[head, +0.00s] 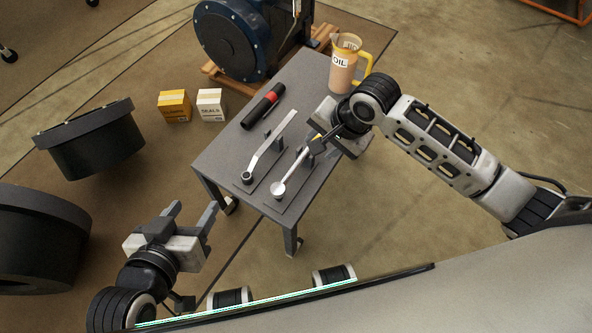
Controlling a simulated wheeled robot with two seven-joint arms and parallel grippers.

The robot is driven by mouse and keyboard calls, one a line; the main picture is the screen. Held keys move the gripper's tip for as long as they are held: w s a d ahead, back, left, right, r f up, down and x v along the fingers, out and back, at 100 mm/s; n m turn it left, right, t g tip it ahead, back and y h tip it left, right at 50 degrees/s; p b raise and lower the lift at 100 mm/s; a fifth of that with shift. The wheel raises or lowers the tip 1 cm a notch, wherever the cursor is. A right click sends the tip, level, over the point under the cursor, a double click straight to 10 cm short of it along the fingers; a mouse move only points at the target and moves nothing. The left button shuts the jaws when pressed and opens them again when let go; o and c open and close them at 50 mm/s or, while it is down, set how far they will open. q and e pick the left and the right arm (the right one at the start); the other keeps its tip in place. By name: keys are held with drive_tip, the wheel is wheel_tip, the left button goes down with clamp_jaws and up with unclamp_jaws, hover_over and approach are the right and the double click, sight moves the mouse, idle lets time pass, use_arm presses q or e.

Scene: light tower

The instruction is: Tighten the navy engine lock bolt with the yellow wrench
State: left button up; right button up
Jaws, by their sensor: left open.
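The navy engine (232,42) stands on a wooden pallet at the top. Small bolts show around its round flange, but I cannot tell which one is the lock bolt. On the grey cart (222,155) lies a silver-grey wrench-like tool (264,150) in a holder. I see no clearly yellow wrench. My left gripper (191,213) is open and empty, left of the cart.
A black flashlight (258,112) with a red band and a yellow-handled oil jug (344,68) are on the cart. A yellow box (174,106) and a white box (211,104) sit on the floor. Large black drums (90,145) stand at left. Floor right of the cart is clear.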

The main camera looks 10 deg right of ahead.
drive_tip(key=b, duration=0.3)
hover_over(298, 163)
drive_tip(key=s+d, duration=0.2)
drive_tip(key=f, duration=0.8)
drive_tip(key=shift+w, duration=0.25)
drive_tip(key=shift+b+x, duration=0.4)
drive_tip(key=shift+x, duration=0.45)
drive_tip(key=b+x, duration=0.2)
drive_tip(key=x, duration=0.1)
drive_tip(key=shift+a+f, duration=0.25)
drive_tip(key=shift+f, duration=0.1)
drive_tip(key=shift+w+a+f, duration=0.1)
drive_tip(key=shift+w+f, duration=0.1)
drive_tip(key=shift+f, duration=0.15)
clamp_jaws()
use_arm(q)
wheel_tip(298, 163, down, 9)
drive_tip(key=w+d+g, duration=0.1)
drive_tip(key=d, duration=0.1)
drive_tip(key=shift+w+d+r+m+h, duration=0.2)
drive_tip(key=shift+d+m+h, duration=0.1)
drive_tip(key=shift+h, duration=0.1)
use_arm(e)
drive_tip(key=shift+r, duration=0.1)
